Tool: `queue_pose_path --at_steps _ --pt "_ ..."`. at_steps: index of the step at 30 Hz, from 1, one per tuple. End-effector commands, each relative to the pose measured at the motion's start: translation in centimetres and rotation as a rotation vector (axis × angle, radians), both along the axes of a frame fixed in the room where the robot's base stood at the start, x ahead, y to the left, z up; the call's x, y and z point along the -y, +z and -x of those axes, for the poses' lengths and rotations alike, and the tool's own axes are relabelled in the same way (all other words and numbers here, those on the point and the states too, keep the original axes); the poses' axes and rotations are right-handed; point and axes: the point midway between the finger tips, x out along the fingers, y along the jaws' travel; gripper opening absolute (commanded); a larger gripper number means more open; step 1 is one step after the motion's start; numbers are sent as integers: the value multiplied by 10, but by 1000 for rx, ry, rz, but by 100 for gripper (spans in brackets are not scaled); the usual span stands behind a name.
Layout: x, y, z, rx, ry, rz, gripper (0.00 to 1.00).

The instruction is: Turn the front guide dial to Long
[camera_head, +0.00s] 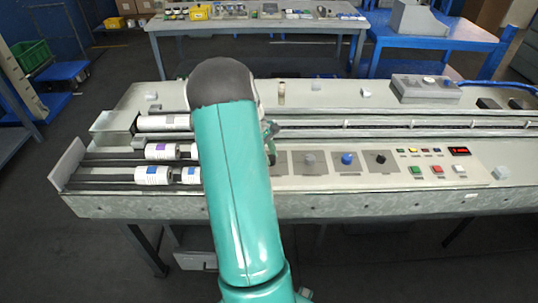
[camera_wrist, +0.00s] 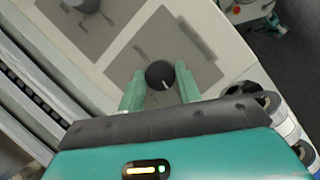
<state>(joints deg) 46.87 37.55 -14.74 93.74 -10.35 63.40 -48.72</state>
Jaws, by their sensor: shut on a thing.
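In the wrist view, my gripper (camera_wrist: 162,80) has its two green fingers on either side of a round black dial (camera_wrist: 160,74) and is shut on it. The dial has a white pointer line on its top, slanting toward the lower right of the picture. It sits on a grey label plate (camera_wrist: 190,50) whose printing is too small to read, so I cannot tell which setting it marks. In the head view, my gripper's fingers (camera_head: 269,142) show just right of my arm, at the left end of the dial row. The gripped dial is not clearly visible there.
To the right are a grey dial (camera_head: 310,158), a blue dial (camera_head: 347,158) and a black dial (camera_head: 381,157). Green (camera_head: 415,169) and red (camera_head: 437,169) buttons and a red display (camera_head: 459,151) follow. White rolls (camera_head: 153,174) lie left of my arm.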

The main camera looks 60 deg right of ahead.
Motion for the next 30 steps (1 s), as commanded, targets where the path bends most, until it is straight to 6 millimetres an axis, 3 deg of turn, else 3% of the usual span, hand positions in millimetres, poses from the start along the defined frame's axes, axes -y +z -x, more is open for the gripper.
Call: queue_pose_path --at_steps 18,30 --pt "4 1 1 2 -560 2 11" --pt "5 1 1 3 -814 2 11"
